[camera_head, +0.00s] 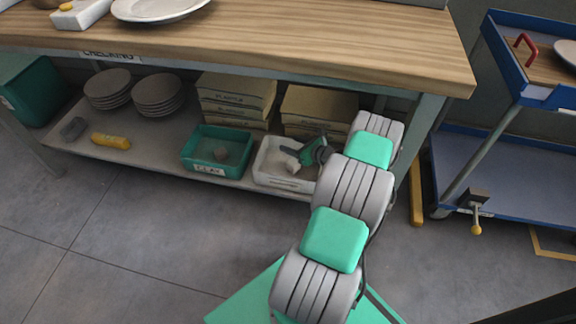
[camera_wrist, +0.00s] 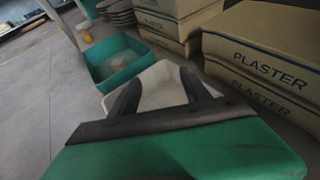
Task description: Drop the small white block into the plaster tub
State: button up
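The white plaster tub (camera_head: 284,182) stands on the lower shelf, right of the green clay tub (camera_head: 207,168). My gripper (camera_head: 291,158) is at the tub, reaching in over its right side. In the wrist view my gripper (camera_wrist: 160,88) has its two dark fingers spread apart, with the pale inside of the plaster tub (camera_wrist: 164,71) beyond and nothing clearly held between them. A small whitish lump (camera_head: 291,167) shows in the tub by the fingers in the head view; I cannot tell for certain that it is the small white block.
Plaster boxes (camera_head: 318,104) stand stacked behind the tub, close to my gripper in the wrist view (camera_wrist: 265,65). The wooden tabletop (camera_head: 260,45) overhangs the shelf. Stacked plates (camera_head: 157,92) and a yellow object (camera_head: 110,141) are further left. A blue cart (camera_head: 500,185) stands right.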

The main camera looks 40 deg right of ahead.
jog(key=shift+o, duration=0.8)
notch_tip(320, 180, up, 7)
jog(key=p, duration=0.5)
jog(key=w+a+r+n+y, duration=0.2)
jog(key=w+a+r+y, duration=0.1)
jog(key=a+r, duration=1.3)
jog(key=a, duration=0.4)
jog(key=shift+n+g, duration=0.4)
jog(key=shift+w, duration=0.1)
